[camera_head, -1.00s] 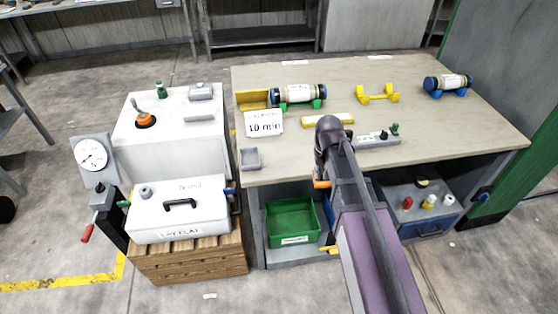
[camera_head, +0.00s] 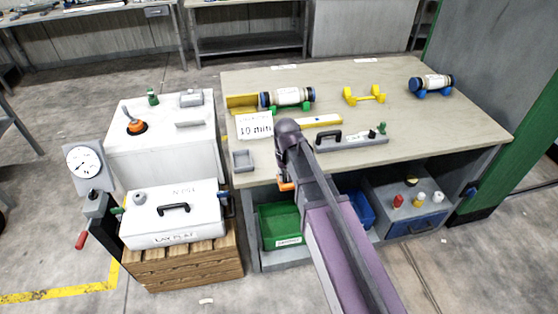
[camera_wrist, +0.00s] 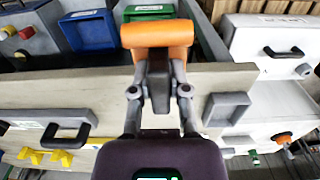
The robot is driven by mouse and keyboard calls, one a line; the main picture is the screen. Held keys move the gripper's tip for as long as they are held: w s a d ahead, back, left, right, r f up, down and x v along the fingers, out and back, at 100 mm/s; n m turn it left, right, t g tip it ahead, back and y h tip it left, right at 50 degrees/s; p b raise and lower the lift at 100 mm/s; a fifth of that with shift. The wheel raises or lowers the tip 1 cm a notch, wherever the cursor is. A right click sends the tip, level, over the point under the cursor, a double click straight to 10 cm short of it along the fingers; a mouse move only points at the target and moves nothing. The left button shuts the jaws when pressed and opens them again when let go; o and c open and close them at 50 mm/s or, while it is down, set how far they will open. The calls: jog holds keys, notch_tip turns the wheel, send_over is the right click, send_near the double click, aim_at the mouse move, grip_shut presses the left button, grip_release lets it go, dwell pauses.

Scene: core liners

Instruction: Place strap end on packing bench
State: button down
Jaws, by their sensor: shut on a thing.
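My gripper (camera_wrist: 158,85) is shut on an orange block-like piece, which looks like the strap end (camera_wrist: 158,35). The piece also shows in the head view (camera_head: 286,185), under the tip of my arm at the front edge of the packing bench (camera_head: 400,125). In the wrist view, the bench top (camera_wrist: 90,90) lies behind my fingers, and the orange piece reaches past the bench's front edge. I cannot tell whether it touches the bench. My arm hides part of the bench front.
A small grey tray (camera_head: 243,160) sits left of my gripper, and a grey handled tool (camera_head: 350,142) right of it. A sign (camera_head: 254,126), a yellow bar (camera_head: 320,121) and a cylinder on green supports (camera_head: 288,96) stand behind. A green bin (camera_head: 280,226) is below.

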jog(key=shift+a+f, duration=0.2)
jog(key=shift+a, duration=0.05)
jog(key=shift+w, duration=0.1)
dwell(0.3)
jog(key=w, duration=0.4)
jog(key=w+a+f+b, duration=0.1)
jog(key=w, duration=0.9)
jog(key=shift+w+a+f+b, duration=0.15)
jog(key=shift+w+a+b, duration=0.1)
jog(key=shift+b, duration=0.1)
jog(key=shift+w, duration=0.1)
jog(key=shift+w, duration=0.3)
jog(key=shift+w+f+b, duration=0.25)
jog(key=shift+f+b, duration=0.7)
jog(key=shift+f, duration=0.05)
jog(key=shift+f+b, duration=0.85)
jog(key=shift+b, duration=0.05)
jog(key=shift+f, duration=0.15)
